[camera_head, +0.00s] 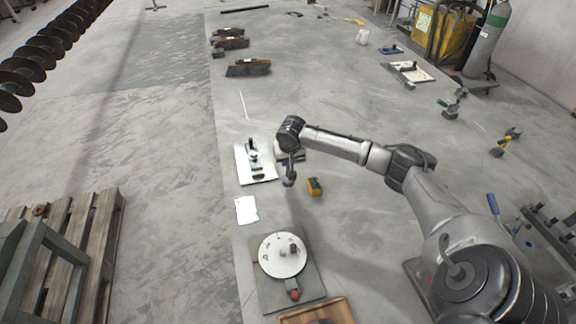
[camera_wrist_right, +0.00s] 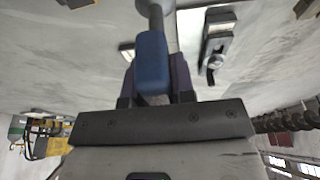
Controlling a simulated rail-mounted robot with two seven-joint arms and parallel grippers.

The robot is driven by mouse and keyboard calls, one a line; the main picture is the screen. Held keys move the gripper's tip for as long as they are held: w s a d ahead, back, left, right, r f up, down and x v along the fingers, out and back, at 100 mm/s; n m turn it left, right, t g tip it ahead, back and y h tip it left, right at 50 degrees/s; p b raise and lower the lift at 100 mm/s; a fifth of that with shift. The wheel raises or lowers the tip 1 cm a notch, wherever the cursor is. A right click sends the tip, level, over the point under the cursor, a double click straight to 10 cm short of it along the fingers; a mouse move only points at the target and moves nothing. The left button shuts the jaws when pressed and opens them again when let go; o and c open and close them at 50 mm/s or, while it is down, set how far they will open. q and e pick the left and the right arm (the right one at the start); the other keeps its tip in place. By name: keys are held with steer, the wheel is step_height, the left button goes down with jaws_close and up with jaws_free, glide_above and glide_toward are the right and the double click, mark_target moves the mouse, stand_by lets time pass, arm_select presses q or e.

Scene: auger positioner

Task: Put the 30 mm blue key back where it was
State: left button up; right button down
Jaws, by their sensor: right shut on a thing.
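My right gripper (camera_head: 289,178) hangs above the floor near the middle of the head view, at the right edge of a white plate. The right wrist view shows its fingers (camera_wrist_right: 153,72) shut on the blue handle of the key (camera_wrist_right: 152,58). The fingers hide the sides of the handle. The key is too small to make out clearly in the head view. My left gripper is not in view.
A white plate with a black clamp (camera_head: 243,172) lies beside the gripper. A white sheet (camera_head: 246,210), a round white disc (camera_head: 275,263) on a grey base and a wooden tray (camera_head: 341,306) are nearer.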

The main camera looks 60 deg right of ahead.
step_height(320, 180, down, 3)
steer(key=shift+r, duration=0.15)
steer(key=c, duration=1)
jaws_free()
steer(key=shift+o, duration=0.2)
